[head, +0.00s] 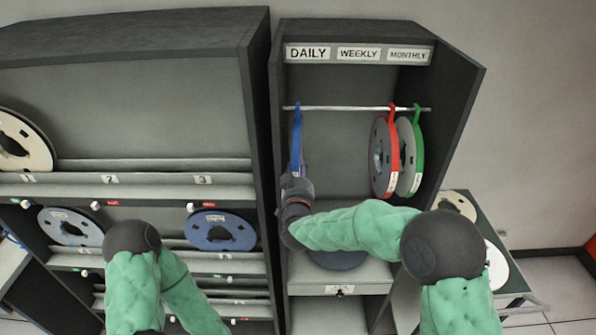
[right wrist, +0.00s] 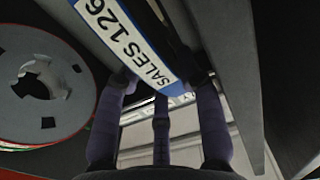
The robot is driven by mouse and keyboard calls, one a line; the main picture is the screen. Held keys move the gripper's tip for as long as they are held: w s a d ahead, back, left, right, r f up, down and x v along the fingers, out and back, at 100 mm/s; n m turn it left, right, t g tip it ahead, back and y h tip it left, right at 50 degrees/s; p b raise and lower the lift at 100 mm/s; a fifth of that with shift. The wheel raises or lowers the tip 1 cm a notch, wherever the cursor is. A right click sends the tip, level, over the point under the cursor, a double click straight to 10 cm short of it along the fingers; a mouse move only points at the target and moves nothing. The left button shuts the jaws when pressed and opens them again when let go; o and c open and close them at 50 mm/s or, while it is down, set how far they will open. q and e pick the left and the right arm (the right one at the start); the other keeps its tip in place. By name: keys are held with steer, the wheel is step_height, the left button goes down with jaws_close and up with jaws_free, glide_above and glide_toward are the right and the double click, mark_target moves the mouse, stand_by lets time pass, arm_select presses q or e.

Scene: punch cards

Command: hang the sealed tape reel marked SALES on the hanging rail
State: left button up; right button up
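The SALES reel shows edge-on as a narrow blue band (head: 297,145) in the head view, upright at the left end of the hanging rail (head: 345,108), under the DAILY sign (head: 307,53). Its top hook overlaps the rail; I cannot tell whether it bears on it. In the right wrist view its label (right wrist: 140,55) reads SALES 126. My right gripper (head: 295,180) is at the lower edge of this reel, its fingers closed around the band from both sides, also seen in the right wrist view (right wrist: 160,85). My left gripper is out of view.
A red-banded reel (head: 380,155) and a green-banded reel (head: 415,160) hang at the rail's right part. The rail's middle is free. A dark blue disc (head: 338,260) lies below in the cabinet. Shelves with a blue reel (head: 222,231) stand left; a trolley (head: 510,275) stands right.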

jaws_close()
steer(key=shift+w+r, duration=0.1)
steer(key=shift+r, duration=0.15)
